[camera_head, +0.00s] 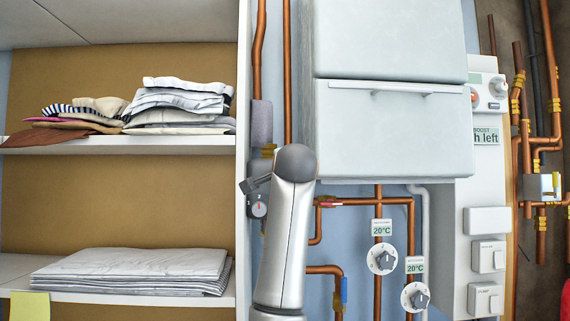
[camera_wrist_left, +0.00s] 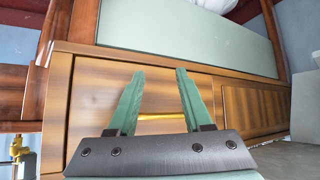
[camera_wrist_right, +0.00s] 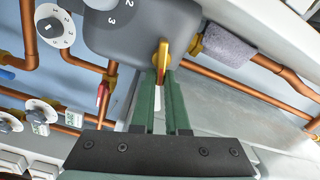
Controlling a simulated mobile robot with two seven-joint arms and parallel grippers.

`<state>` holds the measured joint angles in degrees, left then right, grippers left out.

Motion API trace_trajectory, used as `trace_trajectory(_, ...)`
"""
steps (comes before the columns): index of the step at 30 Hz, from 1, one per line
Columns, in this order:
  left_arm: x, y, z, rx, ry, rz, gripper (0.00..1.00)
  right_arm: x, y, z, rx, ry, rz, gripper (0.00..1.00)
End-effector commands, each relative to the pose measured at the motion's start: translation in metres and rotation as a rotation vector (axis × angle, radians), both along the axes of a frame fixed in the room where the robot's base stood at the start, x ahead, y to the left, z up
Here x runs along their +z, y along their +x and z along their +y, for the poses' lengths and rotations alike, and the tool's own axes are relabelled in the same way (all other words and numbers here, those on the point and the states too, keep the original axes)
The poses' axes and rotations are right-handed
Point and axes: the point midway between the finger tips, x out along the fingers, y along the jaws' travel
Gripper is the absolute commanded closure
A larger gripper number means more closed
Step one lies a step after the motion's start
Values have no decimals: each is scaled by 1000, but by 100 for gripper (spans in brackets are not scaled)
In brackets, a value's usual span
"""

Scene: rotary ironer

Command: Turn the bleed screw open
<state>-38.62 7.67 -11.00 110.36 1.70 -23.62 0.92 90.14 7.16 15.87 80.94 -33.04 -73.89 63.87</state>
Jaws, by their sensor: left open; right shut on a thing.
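The bleed screw looks to be the yellow-orange tab (camera_wrist_right: 162,58) on the grey numbered housing (camera_wrist_right: 125,35) in the right wrist view. My right gripper (camera_wrist_right: 161,82) is shut on this tab, with the green fingertips at its lower end. The fingers partly cover the tab. In the head view, a dark grey device with a small dial (camera_head: 258,209) shows just left of a grey arm link, which hides part of it; the screw cannot be made out there. My left gripper (camera_wrist_left: 160,72) is open and empty in front of a wooden drawer front, away from the pipes.
Copper pipes (camera_head: 378,240) and thermostat dials (camera_head: 382,259) are right of the arm link. A pale cabinet (camera_head: 392,130) hangs above them. Shelves with folded linen (camera_head: 135,266) stand at the left. A foam-wrapped pipe (camera_wrist_right: 230,45) lies close to the right gripper.

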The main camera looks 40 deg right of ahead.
Motion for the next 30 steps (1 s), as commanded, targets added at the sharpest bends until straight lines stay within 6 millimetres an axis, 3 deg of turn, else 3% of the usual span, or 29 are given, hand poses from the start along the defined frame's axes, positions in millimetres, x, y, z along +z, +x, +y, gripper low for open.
trace_trajectory(15,14,-1,5,10,4,-4,50,-6,0,-1,0,223,-182,100)
trace_trajectory(30,15,-2,4,9,3,-1,50,-8,-1,-1,-1,251,-207,100)
